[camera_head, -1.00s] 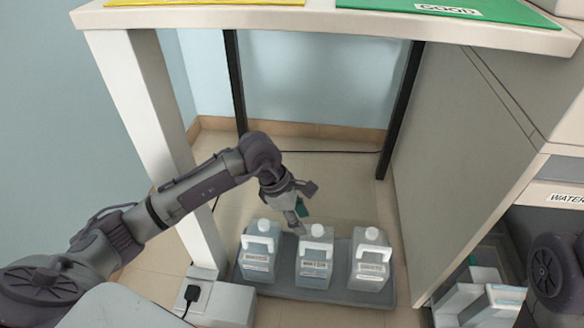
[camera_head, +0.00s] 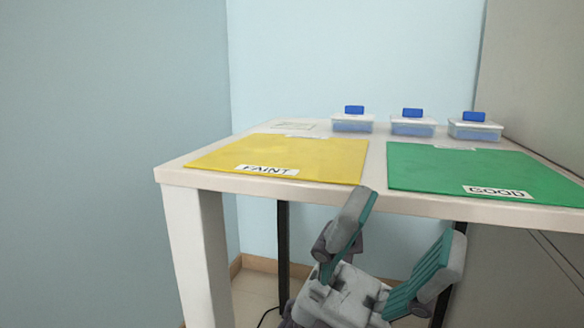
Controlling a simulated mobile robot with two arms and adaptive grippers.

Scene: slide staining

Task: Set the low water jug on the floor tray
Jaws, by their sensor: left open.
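My left gripper (camera_head: 404,236) shows large at the bottom of the head view, in front of the table's front edge. Its two fingers with teal pads point up and are spread wide apart, with nothing between them. One fingertip overlaps the table edge in the picture. The water jugs and the floor tray are out of this view. My right gripper is not in view.
A white table (camera_head: 300,190) bears a yellow mat (camera_head: 290,155) labelled FAINT and a green mat (camera_head: 470,168) labelled GOOD. Several clear boxes with blue handles, such as the middle one (camera_head: 412,124), stand at the back. A grey cabinet (camera_head: 535,90) is at right.

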